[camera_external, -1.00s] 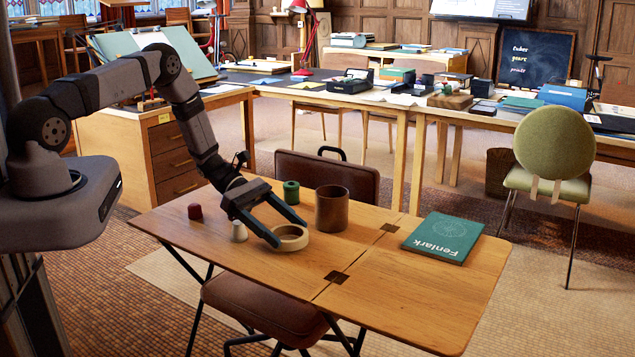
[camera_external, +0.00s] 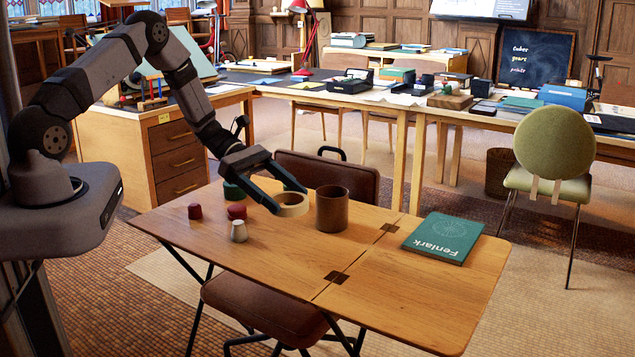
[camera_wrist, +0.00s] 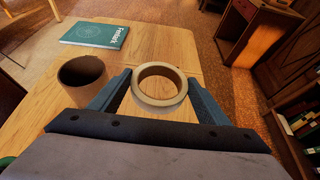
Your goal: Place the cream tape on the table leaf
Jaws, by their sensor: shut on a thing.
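The cream tape (camera_external: 291,204), a wide ring, is gripped between the fingers of my gripper (camera_external: 290,198). It appears held above the table, just left of the brown cup (camera_external: 332,209). In the wrist view the cream tape (camera_wrist: 159,104) sits between the two blue-grey fingers of my gripper (camera_wrist: 160,85), its hole facing the camera. The table leaf (camera_external: 408,308) is the right-hand section of the wooden table, past the two dark hinges. My gripper is left of the leaf.
A green book (camera_external: 442,238) lies on the rear of the leaf; its front part is bare. On the left section stand a red piece (camera_external: 195,211), another red piece (camera_external: 236,211), a pale cone-shaped piece (camera_external: 239,231) and a green piece (camera_external: 233,191). The cup (camera_wrist: 83,76) is close to my left finger.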

